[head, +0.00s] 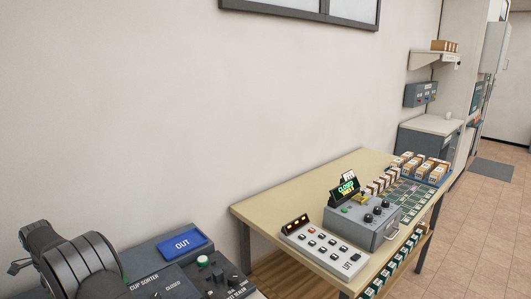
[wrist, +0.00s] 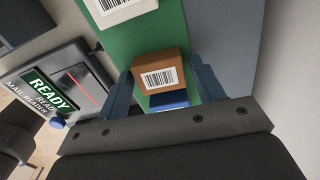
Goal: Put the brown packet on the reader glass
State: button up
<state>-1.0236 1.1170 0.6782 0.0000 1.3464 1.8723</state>
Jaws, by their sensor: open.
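The brown packet (wrist: 160,72), a small box with a white barcode label facing the camera, shows in the wrist view over a green surface (wrist: 150,38). My gripper (wrist: 163,80) is open, with one dark finger on each side of the packet. I cannot tell whether either finger touches it. The mail reader (wrist: 60,85) is at the left of the wrist view, with a green READY display. Its dark reader glass (wrist: 82,88) has a red line across it and no packet on it. Neither the packet nor my gripper is identifiable in the head view.
A white barcoded item (wrist: 118,10) lies beyond the packet, and a blue item (wrist: 168,99) is just on its near side. The head view shows a blue OUT tray (head: 182,243), a table (head: 300,195) with a grey control box (head: 362,217), and rows of small boxes.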

jog(key=c, duration=0.8)
jog(key=shift+r, duration=2.3)
jog(key=shift+c, duration=0.2)
